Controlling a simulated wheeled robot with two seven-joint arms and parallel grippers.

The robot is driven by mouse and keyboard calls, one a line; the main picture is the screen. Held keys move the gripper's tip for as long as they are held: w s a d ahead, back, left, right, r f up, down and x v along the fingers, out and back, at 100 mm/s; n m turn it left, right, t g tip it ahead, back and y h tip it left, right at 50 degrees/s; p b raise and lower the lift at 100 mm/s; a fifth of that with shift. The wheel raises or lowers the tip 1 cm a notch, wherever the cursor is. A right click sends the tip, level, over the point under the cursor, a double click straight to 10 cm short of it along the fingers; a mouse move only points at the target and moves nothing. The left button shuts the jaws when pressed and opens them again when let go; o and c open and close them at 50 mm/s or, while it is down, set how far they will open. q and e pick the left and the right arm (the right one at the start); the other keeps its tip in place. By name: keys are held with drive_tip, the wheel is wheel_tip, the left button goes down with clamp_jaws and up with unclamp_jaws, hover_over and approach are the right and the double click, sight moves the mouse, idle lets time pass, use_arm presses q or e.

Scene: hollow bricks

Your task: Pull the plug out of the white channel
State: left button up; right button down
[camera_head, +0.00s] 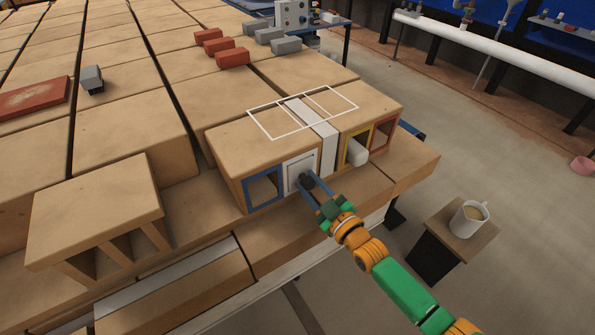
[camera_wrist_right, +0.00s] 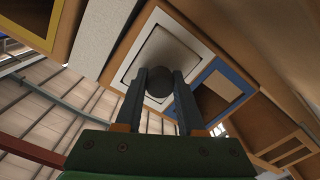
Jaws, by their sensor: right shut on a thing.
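The hollow brick (camera_head: 238,150) has channels framed in blue, white, yellow and red on its front face. The white channel (camera_head: 288,165) is filled by a pale plug with a dark round knob (camera_head: 307,181). In the right wrist view the plug (camera_wrist_right: 178,52) sits inside the white frame (camera_wrist_right: 199,47), with thin dark gaps along its edges. My right gripper (camera_head: 309,187) is shut on the plug's dark knob, which also shows between the fingers in the right wrist view (camera_wrist_right: 159,79). How deep the plug sits is hard to tell. My left gripper is not in view.
The blue-framed channel (camera_head: 247,195) beside it looks open. A white cylinder (camera_head: 358,154) sticks out at the yellow channel. A white outline (camera_head: 262,131) marks the brick's top. A mug (camera_head: 466,221) stands on a small stand at the right. The floor in front is free.

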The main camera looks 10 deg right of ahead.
drive_tip(key=shift+p+v, duration=1.2)
drive_tip(key=shift+v, duration=1.1)
drive_tip(key=p+v, duration=0.2)
drive_tip(key=v, duration=0.3)
drive_tip(key=shift+r, duration=0.1)
